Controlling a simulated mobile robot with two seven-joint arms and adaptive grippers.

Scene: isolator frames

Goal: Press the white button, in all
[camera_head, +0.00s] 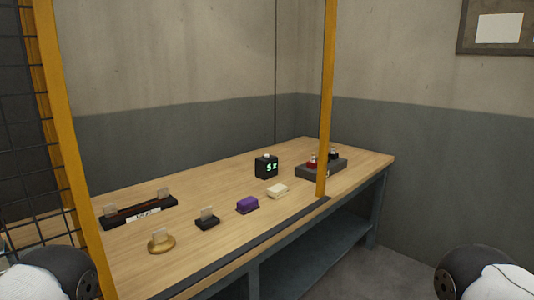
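A small black box (266,169) with green lit digits stands on the wooden table (215,182), towards the back. The digits look like "52", though they are small. A small white button (266,156) shows on top of the box. A cream-white block (277,191) lies on the table in front of it; I cannot tell whether it is a button. Only rounded white and black parts of my arms show at the bottom left and bottom right corners. Neither gripper is in view, and nothing of mine touches the box.
Mesh (20,130) borders the left.

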